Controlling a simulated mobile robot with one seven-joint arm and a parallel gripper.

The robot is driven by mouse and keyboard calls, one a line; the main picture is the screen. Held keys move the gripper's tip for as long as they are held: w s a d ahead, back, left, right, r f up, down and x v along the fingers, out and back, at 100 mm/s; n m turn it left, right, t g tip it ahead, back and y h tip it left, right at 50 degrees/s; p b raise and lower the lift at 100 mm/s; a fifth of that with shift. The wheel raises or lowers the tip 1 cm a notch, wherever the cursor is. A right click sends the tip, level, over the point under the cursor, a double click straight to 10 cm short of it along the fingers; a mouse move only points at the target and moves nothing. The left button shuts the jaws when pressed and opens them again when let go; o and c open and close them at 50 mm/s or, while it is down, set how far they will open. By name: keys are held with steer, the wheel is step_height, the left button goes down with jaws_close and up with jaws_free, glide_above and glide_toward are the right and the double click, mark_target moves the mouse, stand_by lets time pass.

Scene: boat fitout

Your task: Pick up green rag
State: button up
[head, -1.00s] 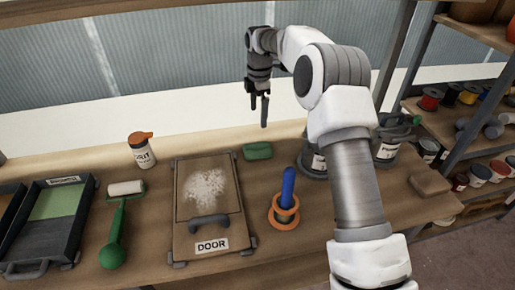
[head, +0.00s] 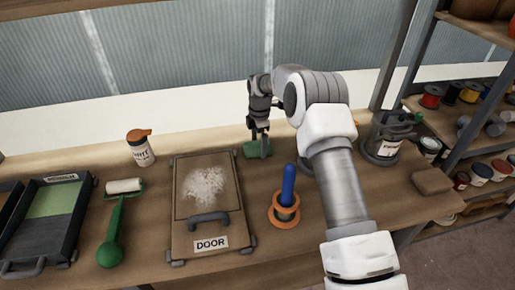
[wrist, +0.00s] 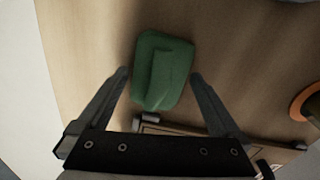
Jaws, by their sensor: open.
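In the wrist view the rag (wrist: 163,71) lies on the bench ahead of and between my fingers. My gripper (head: 258,146) is open and points down at the rag from above. In the wrist view my gripper (wrist: 160,80) has one finger on each side of the rag's near part, with nothing held. I cannot tell whether a finger touches it.
A blue-handled tool in an orange ring (head: 286,200) stands to the right. A bottle with an orange cap (head: 140,148), a green-handled roller (head: 113,222) and a dark tray (head: 45,222) are left.

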mark_target(258, 142)
steer(key=shift+f, duration=0.45)
steer(key=c, duration=1)
step_height(258, 142, up, 10)
steer(key=shift+r+p, duration=0.1)
steer(key=shift+p, duration=0.35)
steer(key=o, duration=0.8)
steer(key=shift+c, duration=0.2)
steer(key=c, duration=0.6)
steer(key=shift+a, duration=0.1)
